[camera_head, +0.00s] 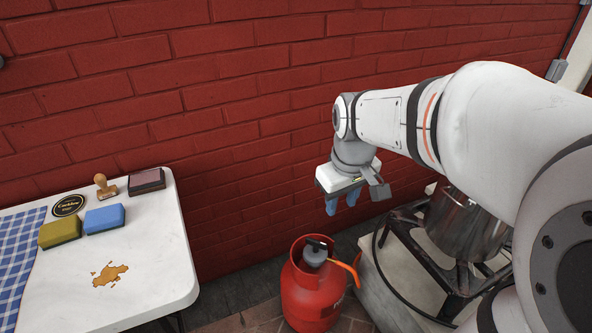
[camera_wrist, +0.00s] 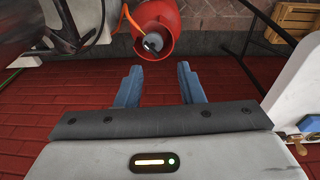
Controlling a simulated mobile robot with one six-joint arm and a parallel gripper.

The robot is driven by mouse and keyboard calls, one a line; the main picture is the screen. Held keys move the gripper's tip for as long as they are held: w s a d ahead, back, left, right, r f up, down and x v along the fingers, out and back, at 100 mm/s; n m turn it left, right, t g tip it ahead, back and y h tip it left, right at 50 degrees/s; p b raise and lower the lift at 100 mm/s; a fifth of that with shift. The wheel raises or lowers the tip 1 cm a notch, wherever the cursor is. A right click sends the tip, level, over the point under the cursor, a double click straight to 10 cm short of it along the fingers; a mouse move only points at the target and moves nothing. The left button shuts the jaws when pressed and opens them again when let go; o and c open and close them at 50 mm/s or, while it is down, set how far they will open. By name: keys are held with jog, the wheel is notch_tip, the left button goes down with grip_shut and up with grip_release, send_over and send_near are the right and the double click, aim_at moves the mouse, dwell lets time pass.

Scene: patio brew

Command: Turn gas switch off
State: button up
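A red gas bottle (camera_head: 312,292) stands on the brick floor between the table and the stove. On its top is a grey regulator (camera_head: 315,254) with a black switch (camera_head: 317,243) and an orange hose. In the wrist view the bottle (camera_wrist: 170,18) is at the top middle, with its black switch (camera_wrist: 152,43) facing my gripper. My gripper (camera_head: 341,207) hangs above and slightly right of the bottle in the head view. In the wrist view its blue fingers (camera_wrist: 160,85) are wide apart with nothing between them. The fingers are apart from the switch.
A white table (camera_head: 150,265) at the left holds a yellow sponge (camera_head: 60,232), a blue sponge (camera_head: 104,219), a stamp (camera_head: 106,187), an ink pad (camera_head: 147,181) and a brown spill. A metal pot (camera_head: 462,225) stands on a burner frame (camera_head: 435,262) at right. The red brick wall (camera_head: 240,100) is behind.

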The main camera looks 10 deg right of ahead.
aim_at(316, 241)
jog(key=w+f+n+b, duration=0.2)
jog(key=w+f+b, duration=0.4)
jog(key=f, duration=0.3)
jog(key=w+f+n+g+b, duration=0.1)
jog(key=w+f+n+b, duration=0.1)
jog(key=w+f+b, duration=0.4)
jog(key=w+f+n+b, duration=0.3)
jog(key=w+f+b, duration=0.3)
jog(key=f, duration=0.7)
jog(key=shift+a+f+g+b, duration=0.1)
jog(key=shift+f+g+b, duration=0.2)
jog(key=shift+b, duration=0.35)
notch_tip(316, 241, down, 8)
jog(key=b, duration=0.3)
jog(key=shift+r+b, duration=0.2)
jog(key=shift+b, duration=0.15)
jog(key=shift+c, duration=0.2)
grip_shut()
jog(key=shift+a, duration=0.15)
